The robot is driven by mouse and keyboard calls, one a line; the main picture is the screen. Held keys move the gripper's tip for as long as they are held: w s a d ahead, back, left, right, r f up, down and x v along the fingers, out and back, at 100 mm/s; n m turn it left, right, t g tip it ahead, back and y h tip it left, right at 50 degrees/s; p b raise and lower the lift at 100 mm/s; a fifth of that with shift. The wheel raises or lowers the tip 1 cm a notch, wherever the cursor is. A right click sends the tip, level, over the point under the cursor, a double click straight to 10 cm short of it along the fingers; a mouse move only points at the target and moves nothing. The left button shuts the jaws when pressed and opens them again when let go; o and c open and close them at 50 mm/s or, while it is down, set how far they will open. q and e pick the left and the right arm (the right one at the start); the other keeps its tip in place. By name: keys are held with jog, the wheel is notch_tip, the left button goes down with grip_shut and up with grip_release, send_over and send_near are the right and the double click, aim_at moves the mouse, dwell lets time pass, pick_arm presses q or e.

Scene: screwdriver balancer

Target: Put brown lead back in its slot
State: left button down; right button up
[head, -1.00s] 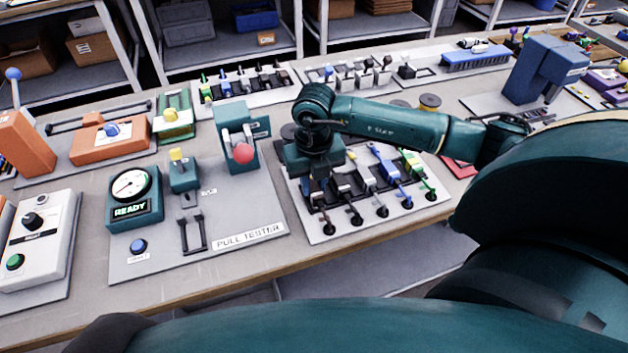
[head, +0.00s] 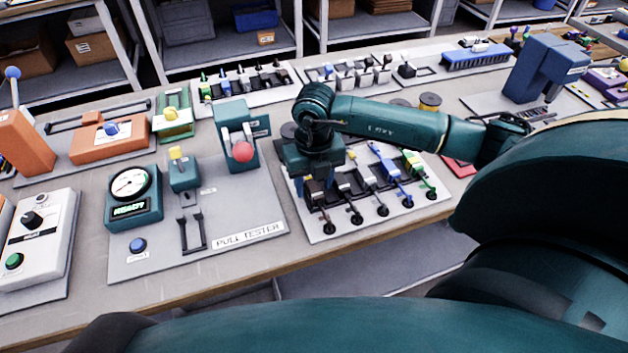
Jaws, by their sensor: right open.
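My right gripper (head: 316,178) hangs pointing down over the left end of a lead rack (head: 408,216), a pale board with a row of leads. It is open. The brown lead (head: 318,192) appears as a dark brown block just under the gripper, at the leftmost place of the row. The gripper partly hides it, so I cannot tell how deep it sits. Beside it to the right stand grey-white, blue (head: 390,171) and green (head: 414,160) leads, with black round ends along the front. My left gripper is not in view.
Left of the rack is the pull tester (head: 250,235) with a dial gauge (head: 131,185) and a red ball knob (head: 243,151). Behind is a tray of coloured connectors (head: 245,85). A blue press (head: 545,70) stands at the back right. The table's front strip is clear.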

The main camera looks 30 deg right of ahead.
notch_tip(320, 180, up, 13)
jog(key=shift+b, duration=0.3)
dwell(0.5)
